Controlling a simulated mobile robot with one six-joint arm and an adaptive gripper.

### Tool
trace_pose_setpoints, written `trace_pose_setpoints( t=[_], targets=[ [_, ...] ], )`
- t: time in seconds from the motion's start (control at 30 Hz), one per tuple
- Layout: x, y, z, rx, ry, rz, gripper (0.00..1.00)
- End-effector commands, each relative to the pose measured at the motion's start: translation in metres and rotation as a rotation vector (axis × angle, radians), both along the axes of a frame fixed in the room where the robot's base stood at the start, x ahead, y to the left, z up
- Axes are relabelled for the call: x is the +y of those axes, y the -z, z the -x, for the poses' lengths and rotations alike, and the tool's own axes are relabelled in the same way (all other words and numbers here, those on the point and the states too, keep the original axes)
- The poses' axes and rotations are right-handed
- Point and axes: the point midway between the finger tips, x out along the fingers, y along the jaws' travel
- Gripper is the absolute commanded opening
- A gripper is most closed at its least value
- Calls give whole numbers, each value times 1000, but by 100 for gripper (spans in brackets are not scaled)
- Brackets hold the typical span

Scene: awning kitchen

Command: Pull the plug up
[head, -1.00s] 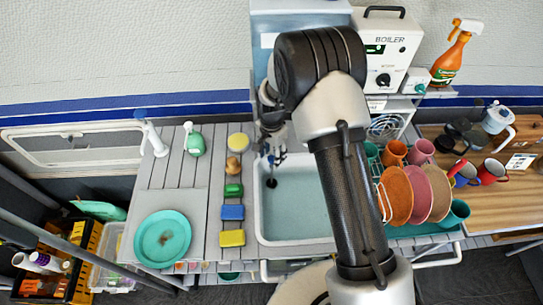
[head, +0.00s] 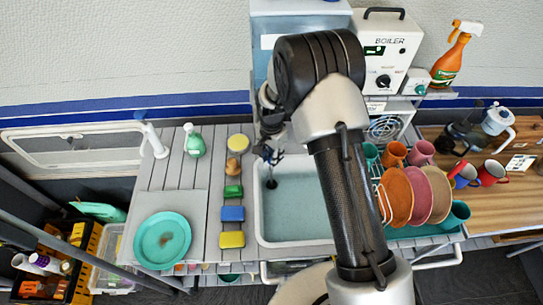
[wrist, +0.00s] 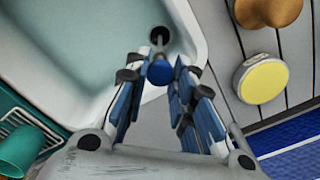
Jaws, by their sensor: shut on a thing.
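The plug (wrist: 160,72) shows a round blue top in the wrist view, with a thin stem reaching toward the dark round drain (wrist: 162,34) in the sink. My gripper (wrist: 158,76) is shut on the plug's top, one blue-padded finger on each side. In the head view my gripper (head: 269,155) hangs over the back left of the sink (head: 300,213). The dark drain spot (head: 271,184) lies just below it. I cannot tell whether the plug's lower end sits in the drain or clear of it.
A yellow round sponge (head: 238,142), a wooden-handled brush (head: 237,168) and several colored sponges line the sink's left side. A dish rack with plates (head: 416,195) stands at its right. The boiler (head: 387,45) is behind. The sink basin is otherwise clear.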

Motion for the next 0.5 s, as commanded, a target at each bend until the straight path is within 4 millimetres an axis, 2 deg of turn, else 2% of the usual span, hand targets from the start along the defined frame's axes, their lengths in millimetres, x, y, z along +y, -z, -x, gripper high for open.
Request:
trace_pose_setpoints(
  t=[0.37,0.5],
  targets=[
    [0,0,0,0,0,0,0],
    [0,-12,0,-1,0,0,0]
  ],
)
